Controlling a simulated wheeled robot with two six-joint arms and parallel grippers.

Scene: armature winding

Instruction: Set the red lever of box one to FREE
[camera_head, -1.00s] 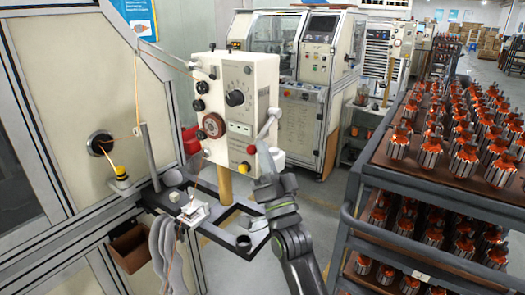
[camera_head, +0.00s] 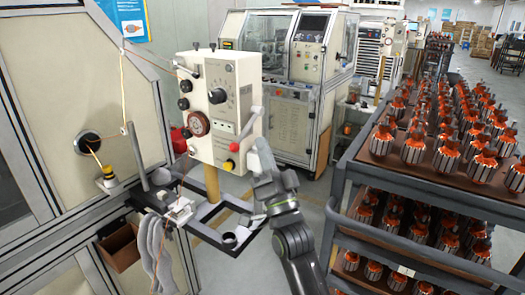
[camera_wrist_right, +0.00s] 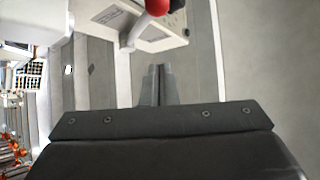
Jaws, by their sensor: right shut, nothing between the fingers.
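A white control box (camera_head: 220,108) on a wooden post stands left of centre in the head view, with dark knobs and a red-rimmed dial. A red knob (camera_head: 234,147) sits at its lower right front. A pale lever (camera_head: 251,123) hangs on its right side. In the right wrist view the box (camera_wrist_right: 165,38) is at the top with a red ball (camera_wrist_right: 157,7). My right gripper (camera_head: 261,153) is shut and empty, just right of the box's lower edge. Its fingers (camera_wrist_right: 158,85) show below the box, apart from the red ball. No lever markings are readable. My left gripper is out of view.
A black shelf frame (camera_head: 232,243) with grey gloves (camera_head: 152,250) hanging from it is below the box. A rack (camera_head: 425,190) of orange-wound armatures stands at right. A large machine (camera_head: 290,85) is behind.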

